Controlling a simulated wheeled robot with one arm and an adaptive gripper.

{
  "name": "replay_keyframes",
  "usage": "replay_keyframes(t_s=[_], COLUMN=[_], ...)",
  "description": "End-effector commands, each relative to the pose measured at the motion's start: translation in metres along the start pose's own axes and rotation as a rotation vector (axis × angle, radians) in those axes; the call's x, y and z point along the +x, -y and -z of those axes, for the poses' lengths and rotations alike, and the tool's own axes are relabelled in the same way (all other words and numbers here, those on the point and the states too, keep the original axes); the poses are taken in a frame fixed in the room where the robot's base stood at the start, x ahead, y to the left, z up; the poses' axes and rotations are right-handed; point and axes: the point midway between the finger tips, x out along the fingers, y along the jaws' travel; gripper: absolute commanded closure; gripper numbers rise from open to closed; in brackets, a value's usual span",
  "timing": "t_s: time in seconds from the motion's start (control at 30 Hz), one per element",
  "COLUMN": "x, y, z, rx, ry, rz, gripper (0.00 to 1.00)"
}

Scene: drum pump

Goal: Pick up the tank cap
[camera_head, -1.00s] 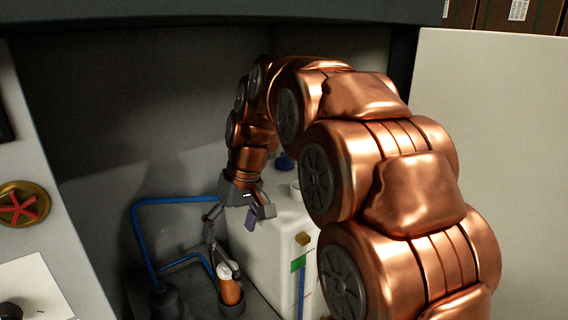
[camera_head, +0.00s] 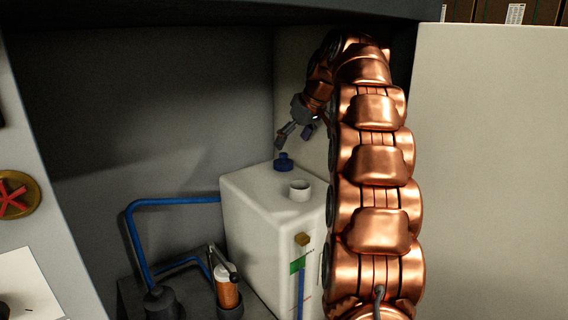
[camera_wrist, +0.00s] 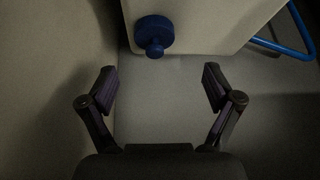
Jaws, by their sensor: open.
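The tank cap (camera_head: 283,162) is a blue knobbed cap on top of the white tank (camera_head: 245,225), near the tank's back edge. My gripper (camera_head: 292,141) is open and empty above and just beside the cap in the head view. In the wrist view the cap (camera_wrist: 154,35) lies beyond the fingertips, near the top edge and left of centre between the fingers. The open fingers of my gripper (camera_wrist: 160,82) point toward the tank's edge, with nothing between them. An open white neck (camera_head: 300,190) stands on the tank top in front of the cap.
A blue pipe (camera_head: 140,240) runs left of the tank. An orange-bodied pump (camera_head: 228,292) stands in front of it. Dark cabinet walls enclose the back, and a pale panel (camera_head: 480,180) stands at the right. The space above the tank's left side is clear.

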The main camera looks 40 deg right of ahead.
Motion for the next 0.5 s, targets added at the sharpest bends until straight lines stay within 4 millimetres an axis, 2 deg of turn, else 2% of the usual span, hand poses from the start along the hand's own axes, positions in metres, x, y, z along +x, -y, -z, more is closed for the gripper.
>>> replay_keyframes(t_s=[0.13,0.5], x=[0.003,0.030], y=[-0.009,-0.009], z=[-0.001,0.001], rx=[-0.004,-0.006], ry=[-0.004,-0.007], rz=[-0.009,-0.011], gripper=[0.10,0.10])
